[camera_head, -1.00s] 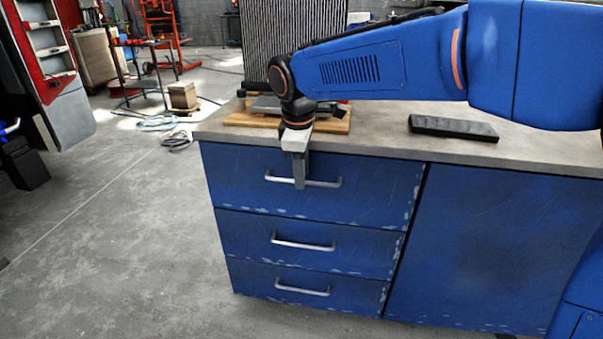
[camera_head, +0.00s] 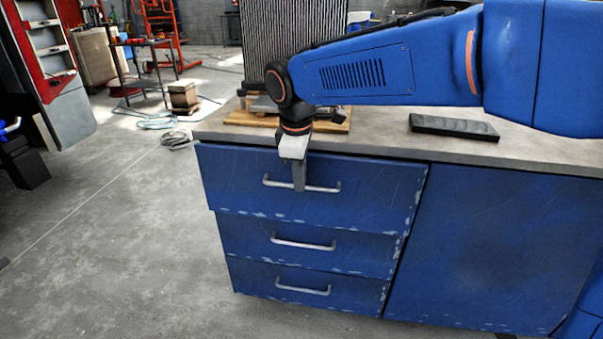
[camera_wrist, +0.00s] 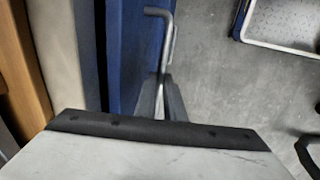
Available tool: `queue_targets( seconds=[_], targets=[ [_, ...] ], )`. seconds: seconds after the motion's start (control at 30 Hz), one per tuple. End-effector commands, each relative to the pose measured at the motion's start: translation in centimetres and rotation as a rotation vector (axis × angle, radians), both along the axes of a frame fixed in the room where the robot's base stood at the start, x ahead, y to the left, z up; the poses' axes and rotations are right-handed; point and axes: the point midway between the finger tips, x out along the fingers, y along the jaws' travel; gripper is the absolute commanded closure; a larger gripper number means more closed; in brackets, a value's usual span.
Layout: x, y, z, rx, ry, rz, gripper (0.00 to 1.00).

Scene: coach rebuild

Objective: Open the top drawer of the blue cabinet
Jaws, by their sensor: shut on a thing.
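The blue cabinet (camera_head: 480,240) has three drawers on its left side, each with a metal bar handle. The top drawer (camera_head: 235,180) stands slightly proud of the two drawers below it. My gripper (camera_head: 299,180) points down in front of the top drawer and is shut on its handle (camera_head: 325,188), near the handle's middle. In the wrist view the handle (camera_wrist: 168,35) runs up from between the two fingers (camera_wrist: 160,100), beside the blue drawer front (camera_wrist: 130,60). The fingers' exact contact with the bar is partly hidden.
The grey worktop (camera_head: 370,140) carries a wooden board (camera_head: 250,119) and a dark flat block (camera_head: 453,127). The concrete floor (camera_head: 130,240) left of the cabinet is clear. A white-rimmed tray (camera_wrist: 275,44) shows in the wrist view.

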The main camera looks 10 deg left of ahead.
Motion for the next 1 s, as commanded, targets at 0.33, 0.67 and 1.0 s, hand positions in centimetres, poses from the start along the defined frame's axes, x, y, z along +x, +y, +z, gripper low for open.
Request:
queue_targets(
  seconds=[0.33, 0.67, 1.0],
  targets=[
    [-9.0, 0.0, 0.1, 0.001, 0.001, 0.006, 1.00],
    [-18.0, 0.0, 0.0, 0.001, 0.001, 0.007, 1.00],
    [-25.7, 0.1, 0.0, 0.001, 0.000, 0.005, 1.00]
  ],
)
